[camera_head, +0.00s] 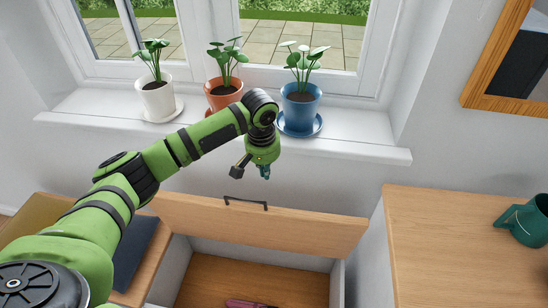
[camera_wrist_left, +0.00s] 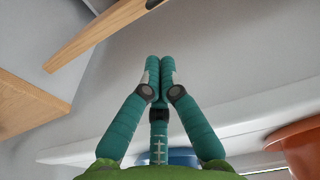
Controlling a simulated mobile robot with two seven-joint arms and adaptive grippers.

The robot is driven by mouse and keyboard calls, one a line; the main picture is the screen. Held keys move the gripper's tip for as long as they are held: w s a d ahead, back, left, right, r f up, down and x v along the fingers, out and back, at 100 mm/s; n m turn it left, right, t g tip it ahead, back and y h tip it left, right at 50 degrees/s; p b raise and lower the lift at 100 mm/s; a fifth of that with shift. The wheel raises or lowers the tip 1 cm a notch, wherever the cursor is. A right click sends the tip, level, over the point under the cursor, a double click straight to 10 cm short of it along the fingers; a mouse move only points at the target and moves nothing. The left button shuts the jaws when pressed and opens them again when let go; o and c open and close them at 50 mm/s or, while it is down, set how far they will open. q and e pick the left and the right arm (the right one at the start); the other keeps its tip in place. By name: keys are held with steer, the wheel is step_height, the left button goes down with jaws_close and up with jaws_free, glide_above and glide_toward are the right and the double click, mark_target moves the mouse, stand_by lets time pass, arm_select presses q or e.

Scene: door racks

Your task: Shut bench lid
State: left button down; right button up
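The bench lid (camera_head: 270,226) is a light wooden board standing raised and tilted at the back of the bench, with the open box (camera_head: 285,290) below it. A black bar handle (camera_head: 246,203) is on its upper edge. In the left wrist view the lid (camera_wrist_left: 105,35) crosses the top left, with a bit of the handle (camera_wrist_left: 153,3) at the top edge. My left gripper (camera_head: 264,172) is above and behind the lid, just right of the handle, apart from both. Its teal fingers (camera_wrist_left: 160,65) are together with nothing between them. My right gripper is out of view.
A white sill holds potted plants in a white pot (camera_head: 156,98), an orange pot (camera_head: 223,92) and a blue pot (camera_head: 300,105), close to my left arm. A wooden top (camera_head: 460,240) with a teal mug (camera_head: 525,222) is right. A pink item (camera_head: 248,303) lies in the box.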

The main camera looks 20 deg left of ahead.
arm_select(q)
steer(key=f, duration=0.2)
steer(key=f+p, duration=0.1)
steer(key=f, duration=0.5)
steer(key=shift+w+a, duration=0.1)
steer(key=shift+a, duration=0.25)
steer(key=shift+f, duration=0.4)
steer(key=shift+f, duration=0.1)
